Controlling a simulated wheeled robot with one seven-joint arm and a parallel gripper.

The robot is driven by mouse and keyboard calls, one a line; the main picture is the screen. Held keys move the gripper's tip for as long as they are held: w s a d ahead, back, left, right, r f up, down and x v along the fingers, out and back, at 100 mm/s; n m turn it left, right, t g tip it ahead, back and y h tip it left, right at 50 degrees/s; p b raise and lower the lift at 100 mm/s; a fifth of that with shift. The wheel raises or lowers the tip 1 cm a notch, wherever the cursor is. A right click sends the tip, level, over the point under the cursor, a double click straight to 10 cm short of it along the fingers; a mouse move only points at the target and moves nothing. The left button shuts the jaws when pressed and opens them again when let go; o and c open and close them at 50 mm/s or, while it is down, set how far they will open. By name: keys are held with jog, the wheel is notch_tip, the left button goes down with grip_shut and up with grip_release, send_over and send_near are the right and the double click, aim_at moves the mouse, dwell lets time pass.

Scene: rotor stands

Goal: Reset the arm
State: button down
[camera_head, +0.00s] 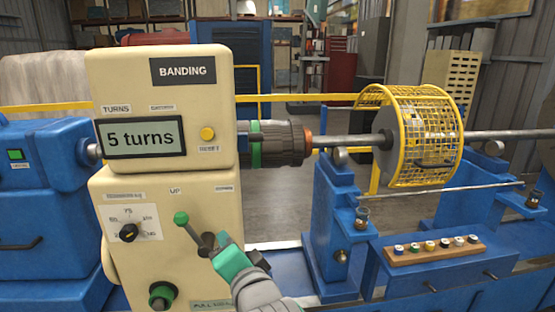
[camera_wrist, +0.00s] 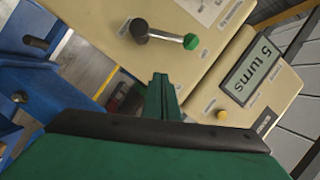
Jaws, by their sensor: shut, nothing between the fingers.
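My gripper (camera_head: 223,240) is shut and empty, in front of the lower part of the cream control box (camera_head: 130,260). Its narrow green fingers also show in the wrist view (camera_wrist: 161,85), pressed together with nothing between them. A lever with a green knob (camera_head: 181,218) is on the box front, just left of my gripper in the head view. The knob (camera_wrist: 191,41) stands clear of my fingertips in the wrist view. The lever points up and left, near a label reading UP. The display (camera_head: 141,137) reads "5 turns" below a BANDING plate (camera_head: 183,71).
A yellow mesh guard (camera_head: 430,150) surrounds part of the shaft (camera_head: 350,141) at right. A blue stand (camera_head: 335,215) bears the shaft. A wooden rack (camera_head: 434,251) with several small pieces lies on the blue bench. A dial (camera_head: 129,232) and a green knob (camera_head: 161,294) are on the box.

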jog(key=s+d+f+h, duration=0.2)
jog(key=s+d+f, duration=0.1)
jog(key=f, duration=0.7)
jog(key=s+d+f+t+h, duration=0.15)
jog(key=s+f, duration=0.25)
jog(key=f, duration=0.5)
jog(key=s+d+f+h, duration=0.1)
jog(key=s+d+f, duration=0.25)
jog(key=f, duration=0.65)
jog(key=s+d+f+n+h, duration=0.1)
jog(key=s+f+n, duration=0.1)
jog(key=s, duration=0.7)
jog(key=s+d+f+n+h, duration=0.1)
jog(key=s+d+f+n, duration=0.1)
jog(key=s, duration=0.7)
jog(key=s+d+f+n+h, duration=0.1)
jog(key=s+d+f+n, duration=0.1)
jog(key=s, duration=0.8)
jog(key=shift+f+n, duration=0.4)
